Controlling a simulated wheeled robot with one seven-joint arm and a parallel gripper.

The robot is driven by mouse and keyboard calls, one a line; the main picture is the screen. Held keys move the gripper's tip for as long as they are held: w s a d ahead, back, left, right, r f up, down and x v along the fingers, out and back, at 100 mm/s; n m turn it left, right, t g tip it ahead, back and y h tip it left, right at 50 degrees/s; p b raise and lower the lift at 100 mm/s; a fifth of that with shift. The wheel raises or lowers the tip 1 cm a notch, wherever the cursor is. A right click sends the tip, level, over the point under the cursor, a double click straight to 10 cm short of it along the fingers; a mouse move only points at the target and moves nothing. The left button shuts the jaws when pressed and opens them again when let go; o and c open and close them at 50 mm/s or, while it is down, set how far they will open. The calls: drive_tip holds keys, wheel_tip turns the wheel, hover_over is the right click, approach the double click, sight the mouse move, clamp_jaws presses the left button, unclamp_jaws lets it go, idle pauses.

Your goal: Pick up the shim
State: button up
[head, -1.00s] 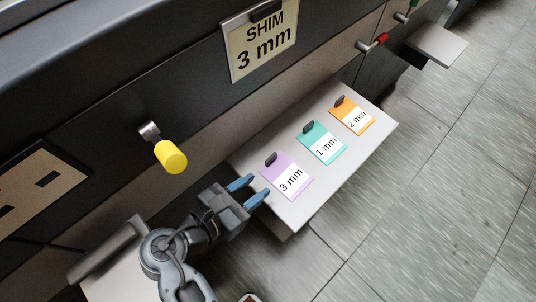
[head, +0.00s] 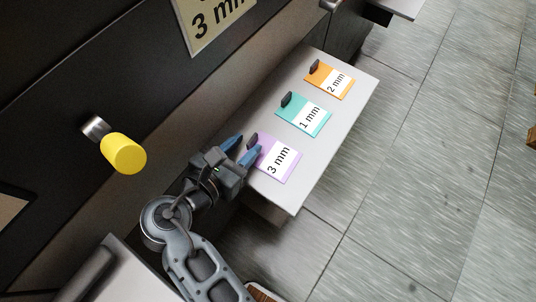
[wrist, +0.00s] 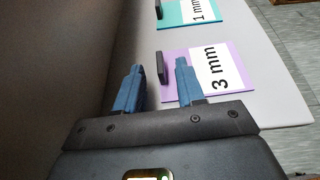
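Three flat shims lie in a row on a light grey shelf (head: 293,189). The purple shim marked 3 mm (head: 284,158) is nearest my gripper. The teal shim marked 1 mm (head: 303,115) is in the middle, and the orange one marked 2 mm (head: 329,80) is farthest. Each has a dark tab. My gripper (head: 245,149) is open, its blue fingers by the purple shim's dark tab (head: 252,140). In the wrist view that tab (wrist: 162,69) stands just ahead of the gap between the fingertips (wrist: 160,72). I cannot tell whether the fingers touch it.
A sign (head: 213,20) reading 3 mm is on the dark machine front above the shelf. A yellow knob (head: 123,153) sticks out left of my gripper. Another light shelf (head: 402,7) is at the top right.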

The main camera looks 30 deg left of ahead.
drive_tip(key=shift+w+f+b, duration=0.25)
drive_tip(key=shift+w+b, duration=0.05)
drive_tip(key=shift+w, duration=0.35)
drive_tip(key=shift+c, duration=0.4)
clamp_jaws()
